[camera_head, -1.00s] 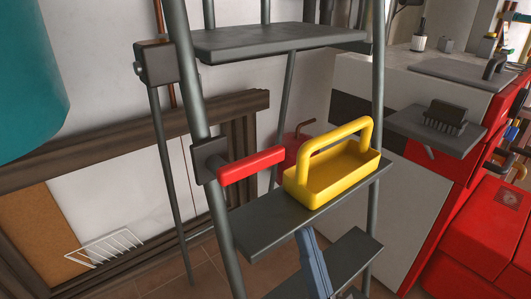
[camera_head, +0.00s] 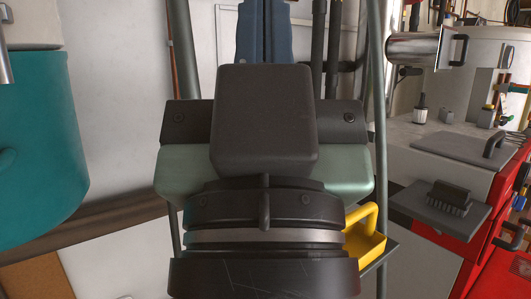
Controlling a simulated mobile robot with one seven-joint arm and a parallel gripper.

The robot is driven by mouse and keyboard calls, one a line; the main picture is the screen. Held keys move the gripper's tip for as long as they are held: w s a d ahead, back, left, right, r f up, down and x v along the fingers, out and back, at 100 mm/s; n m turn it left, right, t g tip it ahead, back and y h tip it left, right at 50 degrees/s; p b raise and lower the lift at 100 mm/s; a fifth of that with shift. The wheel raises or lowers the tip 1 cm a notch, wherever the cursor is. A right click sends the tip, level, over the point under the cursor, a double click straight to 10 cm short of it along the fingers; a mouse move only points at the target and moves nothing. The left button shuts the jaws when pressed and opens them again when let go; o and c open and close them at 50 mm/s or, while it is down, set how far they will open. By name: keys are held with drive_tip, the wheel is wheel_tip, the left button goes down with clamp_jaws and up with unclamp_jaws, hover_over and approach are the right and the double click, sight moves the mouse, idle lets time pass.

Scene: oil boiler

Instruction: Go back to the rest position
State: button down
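My gripper (camera_head: 265,20) fills the middle of the head view, pointing up, with its dark wrist and grey-green body close to the camera. Its two blue-grey fingers stand side by side with only a thin line between them, so it looks shut. Nothing shows between the fingers, but their tips are cut off by the top edge. The gripper hides most of the ladder and part of the yellow toolbox (camera_head: 372,247), which shows to its lower right.
A ladder upright (camera_head: 379,120) stands behind my gripper. A teal tank (camera_head: 40,150) is at the left. At the right are a worktop with a grey board (camera_head: 465,148), a small shelf holding a black brush-like item (camera_head: 448,198), red cabinets (camera_head: 500,265) and a metal cylinder (camera_head: 415,46).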

wheel_tip(320, 180, up, 34)
drive_tip(key=p, duration=3.2)
